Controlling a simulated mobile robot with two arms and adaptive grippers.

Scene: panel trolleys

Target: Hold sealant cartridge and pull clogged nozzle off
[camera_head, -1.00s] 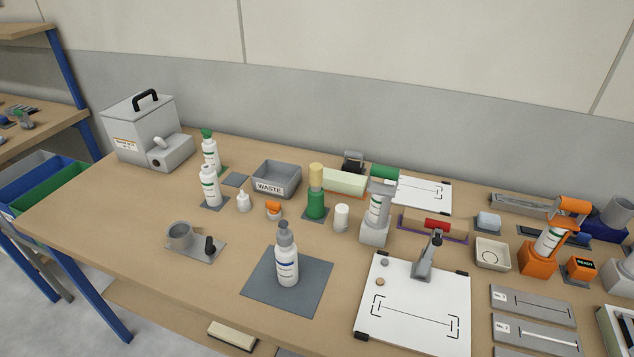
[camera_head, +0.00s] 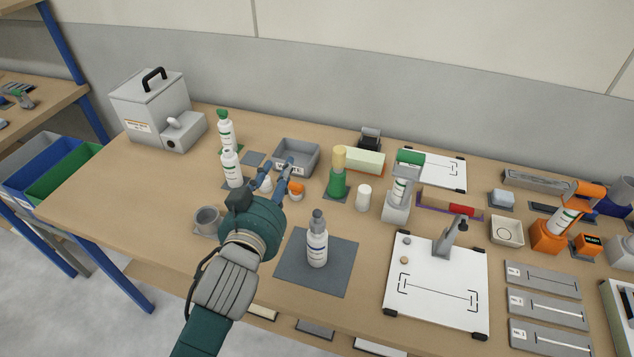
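A white cartridge with a grey nozzle (camera_head: 317,243) stands upright on a dark grey mat (camera_head: 292,277) near the bench's front edge. My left gripper (camera_head: 277,168) reaches in from the lower left, above the bench, left of and beyond this cartridge. Its blue fingers are spread apart, with nothing seen held between them. They partly cover a small white bottle (camera_head: 265,186) and the grey WASTE bin (camera_head: 300,152). Another white cartridge (camera_head: 400,187) is in a grey holder, and one (camera_head: 562,221) is in an orange holder. My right gripper is not in view.
Two white bottles (camera_head: 231,170) stand left of the bin. A green cylinder with a yellow top (camera_head: 337,180) and a white cup (camera_head: 363,197) stand behind the mat. A white board (camera_head: 435,290) lies right of the mat. Bare bench shows at the left (camera_head: 120,195).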

